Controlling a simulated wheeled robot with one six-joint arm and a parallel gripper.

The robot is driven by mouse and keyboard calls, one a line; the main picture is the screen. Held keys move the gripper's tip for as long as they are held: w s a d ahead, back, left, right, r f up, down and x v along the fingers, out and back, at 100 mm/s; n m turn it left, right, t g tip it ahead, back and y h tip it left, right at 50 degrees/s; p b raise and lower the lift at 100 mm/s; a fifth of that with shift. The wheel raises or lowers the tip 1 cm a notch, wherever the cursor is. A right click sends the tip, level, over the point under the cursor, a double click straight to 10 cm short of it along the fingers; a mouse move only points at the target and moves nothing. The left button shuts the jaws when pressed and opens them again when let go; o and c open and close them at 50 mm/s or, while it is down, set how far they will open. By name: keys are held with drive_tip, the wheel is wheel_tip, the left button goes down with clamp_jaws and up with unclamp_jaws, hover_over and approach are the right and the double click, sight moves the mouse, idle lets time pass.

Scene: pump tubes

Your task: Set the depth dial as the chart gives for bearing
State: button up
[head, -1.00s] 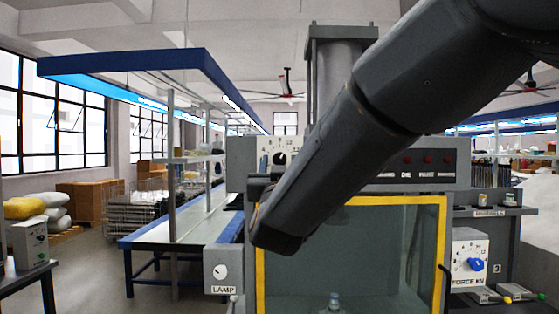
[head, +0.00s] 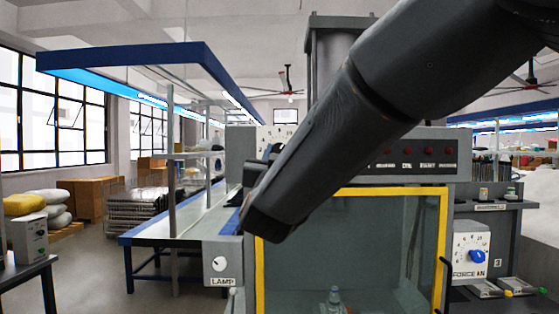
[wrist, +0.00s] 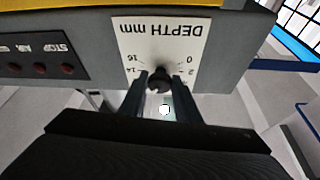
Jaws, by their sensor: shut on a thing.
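The depth dial is a white plate (wrist: 212,40) lettered "DEPTH mm", upside down in the wrist view, with a black knob (wrist: 159,77). Numbers 0, 2 and 16 are readable near the knob; its exact setting is hard to tell. My gripper (wrist: 160,86) is shut on the knob, one finger on each side. In the head view the plate (head: 264,138) is mostly hidden behind my arm, and my fingers are not clear there. I see no readable chart.
The press front has red buttons (head: 421,166) right of the dial and a yellow-framed window (head: 441,235) below. A lamp dial (head: 218,264) is at lower left. A force dial with a blue knob (head: 477,256) is at right.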

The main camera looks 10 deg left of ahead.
drive_tip(key=m+h+b, duration=0.2)
drive_tip(key=m, duration=0.2)
drive_tip(key=m+g+h+b, duration=0.1)
drive_tip(key=m+h, duration=0.1)
drive_tip(key=m, duration=0.3)
drive_tip(key=m+h+b, duration=0.2)
drive_tip(key=m, duration=0.2)
drive_tip(key=shift+s+a+r+g+b, duration=0.1)
drive_tip(key=shift+a+r+g+b, duration=0.1)
drive_tip(key=shift+a+g+b, duration=0.2)
drive_tip(key=shift+m, duration=0.4)
drive_tip(key=o, duration=1)
drive_tip(key=shift+o, duration=0.2)
drive_tip(key=b+v, duration=0.2)
drive_tip(key=v, duration=0.5)
drive_tip(key=shift+s, duration=0.4)
